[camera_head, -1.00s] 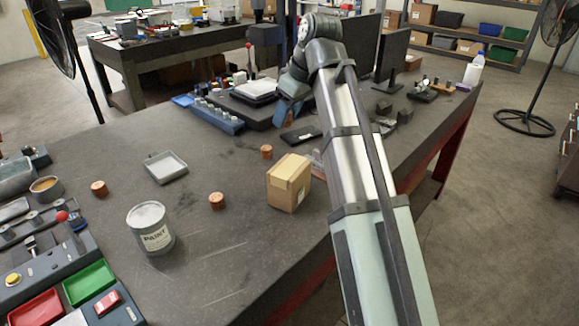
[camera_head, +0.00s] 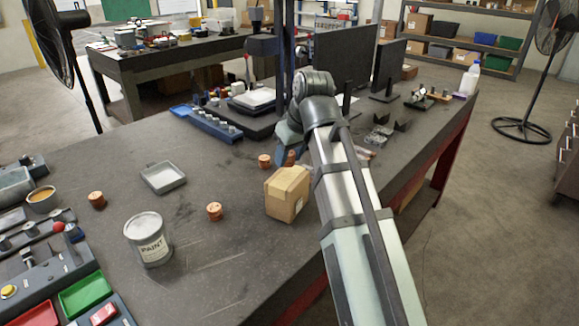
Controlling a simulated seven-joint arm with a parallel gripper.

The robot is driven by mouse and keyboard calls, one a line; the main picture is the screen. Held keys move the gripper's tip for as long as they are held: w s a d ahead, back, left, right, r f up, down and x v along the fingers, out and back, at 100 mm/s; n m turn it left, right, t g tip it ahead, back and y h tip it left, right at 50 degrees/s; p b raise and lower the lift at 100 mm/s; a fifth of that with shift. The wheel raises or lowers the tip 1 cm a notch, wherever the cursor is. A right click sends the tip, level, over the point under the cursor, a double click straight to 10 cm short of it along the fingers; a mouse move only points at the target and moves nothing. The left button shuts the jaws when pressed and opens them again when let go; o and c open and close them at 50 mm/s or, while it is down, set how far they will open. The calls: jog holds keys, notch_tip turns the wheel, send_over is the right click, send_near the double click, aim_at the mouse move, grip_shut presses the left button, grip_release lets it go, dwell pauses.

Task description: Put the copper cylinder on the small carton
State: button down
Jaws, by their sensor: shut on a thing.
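The small carton (camera_head: 287,194) is a tan box standing on the dark bench, just left of my forearm. My gripper (camera_head: 289,152) is beyond the carton and a little above it in the picture, shut on a copper cylinder (camera_head: 290,158). The fingers and arm partly hide that cylinder; it appears apart from the carton, but its height over the bench is hard to tell. Other copper cylinders stand on the bench: one close left of my gripper (camera_head: 265,161), one left of the carton (camera_head: 214,212), and one farther left (camera_head: 97,200).
A paint can (camera_head: 148,240) stands at the front left, with a grey tray (camera_head: 163,178) behind it. A blue rack (camera_head: 212,124) and a dark stand are beyond my gripper. Small dark parts lie right of my arm. Bare bench surrounds the carton's left side.

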aim_at(292, 160)
jog(key=shift+f, duration=1.8)
jog(key=shift+f, duration=0.1)
jog(key=c, duration=0.6)
grip_release()
jog(key=shift+v, duration=6.1)
jog(key=shift+a, duration=0.1)
